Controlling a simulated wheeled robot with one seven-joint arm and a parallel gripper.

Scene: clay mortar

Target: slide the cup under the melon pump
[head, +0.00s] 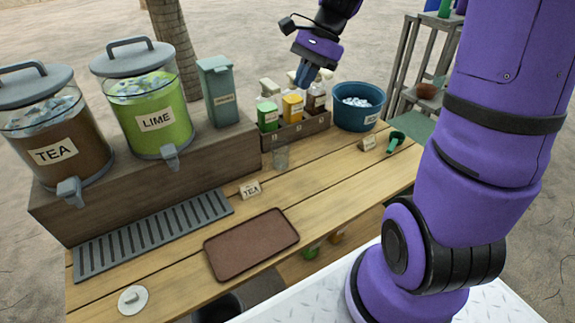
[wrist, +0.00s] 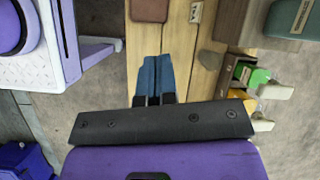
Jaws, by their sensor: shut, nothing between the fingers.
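The rack holds a green bottle (head: 268,118), a yellow bottle (head: 292,110) and a brown bottle (head: 316,100) with pale pump tops. Their labels are too small to read, so I cannot tell melon by its label. My gripper (head: 305,76) is above the bottles in the head view, apart from the cup. Its blue fingers are shut and empty in the wrist view (wrist: 152,75), where the green bottle (wrist: 245,73) is to their right.
Tea (head: 60,148) and lime (head: 155,122) dispensers and a grey-green box (head: 219,95) stand on a raised ledge at left. A drip grate (head: 150,235), brown tray (head: 250,244) and TEA card (head: 250,190) lie in front. An ice bucket (head: 357,113) and green scoop (head: 396,139) are at right.

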